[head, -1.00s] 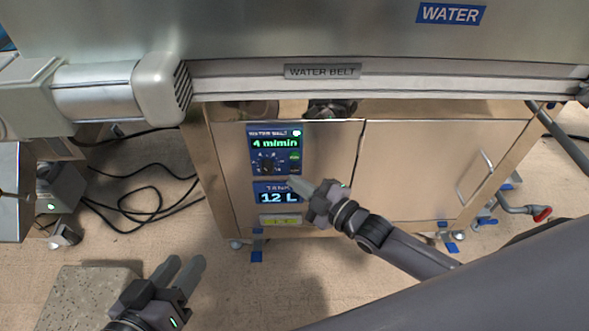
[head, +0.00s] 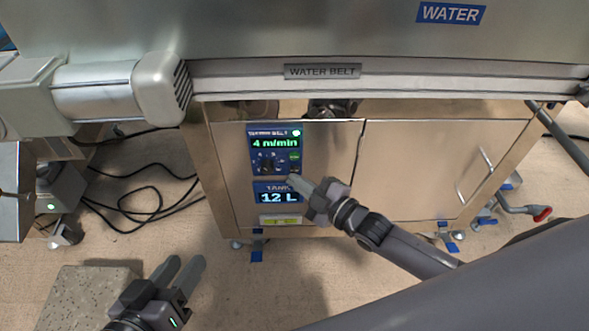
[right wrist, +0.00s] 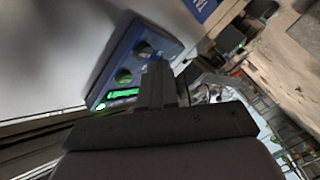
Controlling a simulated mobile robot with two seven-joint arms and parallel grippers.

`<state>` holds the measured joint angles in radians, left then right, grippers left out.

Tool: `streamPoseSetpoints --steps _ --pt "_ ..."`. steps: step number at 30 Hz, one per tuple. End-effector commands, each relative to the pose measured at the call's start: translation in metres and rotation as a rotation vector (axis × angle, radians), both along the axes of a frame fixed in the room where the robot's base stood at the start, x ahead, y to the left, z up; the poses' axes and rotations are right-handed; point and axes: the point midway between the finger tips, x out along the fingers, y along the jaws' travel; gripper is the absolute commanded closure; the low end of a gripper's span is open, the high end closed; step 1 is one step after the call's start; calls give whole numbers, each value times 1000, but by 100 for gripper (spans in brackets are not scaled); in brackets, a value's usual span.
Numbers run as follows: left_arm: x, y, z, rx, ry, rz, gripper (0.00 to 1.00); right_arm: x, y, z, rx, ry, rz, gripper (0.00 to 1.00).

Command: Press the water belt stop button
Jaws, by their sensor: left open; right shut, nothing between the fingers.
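The water belt panel (head: 252,160) is a blue plate on the steel cabinet front, with a green "4 m/min" readout (head: 275,143), a dark dial (head: 267,163) and a green button (head: 294,156). A stop button is not clearly readable; the area below the green button is small and close to my fingers. My right gripper (head: 293,179) is shut and empty, its tips at the panel's lower right corner. I cannot tell if they touch it. The right wrist view shows the panel (right wrist: 105,72) tilted beyond the fingers (right wrist: 157,82). My left gripper (head: 184,271) is open and empty, low at left.
A tank panel (head: 261,196) reading "12 L" sits just below, with a yellow label (head: 280,221) under it. The conveyor's steel edge (head: 400,84) overhangs the cabinet (head: 330,160). A speckled block (head: 85,295) and loose black cables (head: 140,210) lie at left.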

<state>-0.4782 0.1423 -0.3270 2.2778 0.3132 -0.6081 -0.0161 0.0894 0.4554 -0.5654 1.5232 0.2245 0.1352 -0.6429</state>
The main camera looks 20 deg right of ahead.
Motion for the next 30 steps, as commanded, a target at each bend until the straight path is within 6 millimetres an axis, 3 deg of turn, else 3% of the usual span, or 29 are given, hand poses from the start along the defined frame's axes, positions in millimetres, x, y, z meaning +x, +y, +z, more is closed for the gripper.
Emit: streamPoseSetpoints --steps 30 --pt "0 0 -3 0 0 -1 57 10 -3 0 -1 0 0 100"
